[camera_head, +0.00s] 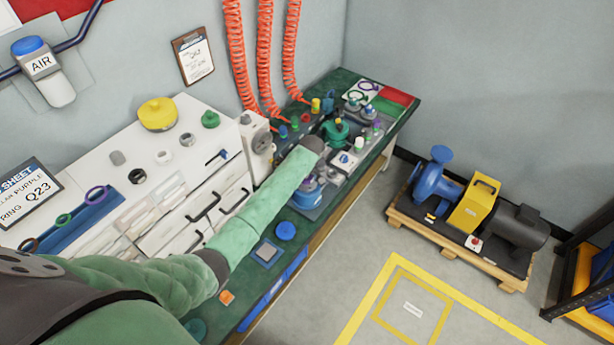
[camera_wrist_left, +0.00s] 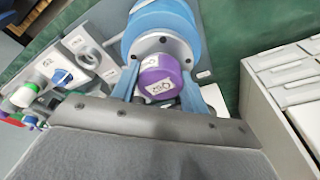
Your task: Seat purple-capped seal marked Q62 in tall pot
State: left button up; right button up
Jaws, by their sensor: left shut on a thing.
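In the left wrist view, my left gripper (camera_wrist_left: 163,84) is shut, its blue fingers on either side of a purple-capped seal (camera_wrist_left: 168,66). The cap's label is too blurred to read surely. Behind the cap is a blue pot (camera_wrist_left: 180,18) with a grey metal face (camera_wrist_left: 150,45). The cap overlaps this face, and I cannot tell whether the seal is in its opening or above it. In the head view, my left arm reaches over the bench; its wrist hides the fingers and seal. A blue pot (camera_head: 303,196) stands beneath the arm. My right gripper is not in view.
A grey panel with capped pieces (camera_head: 348,160) lies beside the arm's end, and a green pot (camera_head: 336,132) stands beyond it. White drawers (camera_head: 160,230) border the bench on the left. The green bench front (camera_head: 245,285) has some free room.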

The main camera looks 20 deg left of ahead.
pick_arm(q)
jog(key=shift+f, duration=0.4)
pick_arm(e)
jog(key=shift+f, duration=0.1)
pick_arm(q)
jog(key=o, duration=1.4)
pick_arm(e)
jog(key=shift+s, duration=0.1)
pick_arm(q)
jog(key=r+b, duration=0.1)
jog(key=r, duration=0.1)
jog(key=r+b, duration=0.1)
jog(key=r, duration=0.1)
jog(key=s+d+r+b, duration=0.1)
jog(key=r, duration=0.1)
jog(key=shift+r, duration=0.3)
jog(key=shift+s+r, duration=0.1)
jog(key=shift+r, duration=0.45)
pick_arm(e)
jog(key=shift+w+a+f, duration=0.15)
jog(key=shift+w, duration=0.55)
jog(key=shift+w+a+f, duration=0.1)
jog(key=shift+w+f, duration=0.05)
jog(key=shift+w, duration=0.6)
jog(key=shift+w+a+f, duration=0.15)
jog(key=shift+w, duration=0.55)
